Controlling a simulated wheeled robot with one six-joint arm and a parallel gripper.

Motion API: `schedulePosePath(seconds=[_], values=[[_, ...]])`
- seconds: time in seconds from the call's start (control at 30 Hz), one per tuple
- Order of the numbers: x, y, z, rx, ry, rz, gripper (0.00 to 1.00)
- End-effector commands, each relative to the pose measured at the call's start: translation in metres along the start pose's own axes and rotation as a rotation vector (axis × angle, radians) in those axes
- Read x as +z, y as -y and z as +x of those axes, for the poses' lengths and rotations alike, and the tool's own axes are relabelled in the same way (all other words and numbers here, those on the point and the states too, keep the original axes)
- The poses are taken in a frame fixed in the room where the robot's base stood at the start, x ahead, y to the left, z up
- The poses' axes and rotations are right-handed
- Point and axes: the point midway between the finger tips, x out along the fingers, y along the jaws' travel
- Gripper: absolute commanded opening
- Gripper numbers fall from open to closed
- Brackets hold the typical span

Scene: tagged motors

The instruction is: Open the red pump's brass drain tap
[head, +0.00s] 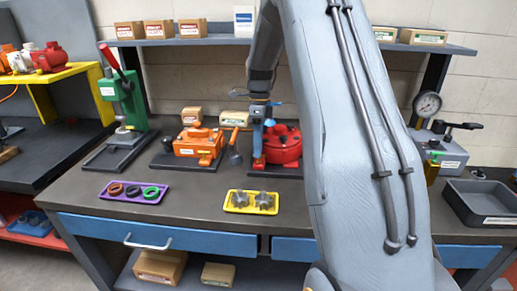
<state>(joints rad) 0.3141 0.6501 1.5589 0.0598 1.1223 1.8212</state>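The red pump (285,148) stands on the workbench near the middle of the head view, on a dark base. Its right side is partly hidden behind my large arm link. My gripper (258,114) points down at the pump's left side, beside small blue parts. It is small and partly hidden there, so I cannot tell whether it touches the pump or whether its fingers are apart. I cannot make out the brass drain tap.
An orange machine (199,146) stands left of the pump, with a green press (124,98) farther left. A yellow tray (231,209) and a purple tray (113,197) lie in front. A pressure gauge (428,104) and grey bin (459,208) are at right.

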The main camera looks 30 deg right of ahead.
Motion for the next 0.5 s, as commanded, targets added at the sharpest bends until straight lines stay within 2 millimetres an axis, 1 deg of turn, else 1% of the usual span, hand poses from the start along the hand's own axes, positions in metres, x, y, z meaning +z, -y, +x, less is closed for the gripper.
schedulePosePath(seconds=[0.03,0.13,0.43,0.47,0.5], values=[[0.0,-0.001,0.005,0.003,-0.001,0.0,0.29],[0.0,-0.001,0.012,0.001,0.0,-0.001,0.29],[0.0,0.0,0.016,0.0,0.0,-0.001,0.29],[0.0,0.0,0.016,0.0,0.0,-0.001,0.28],[0.0,0.0,0.016,0.0,0.0,-0.001,0.21]])
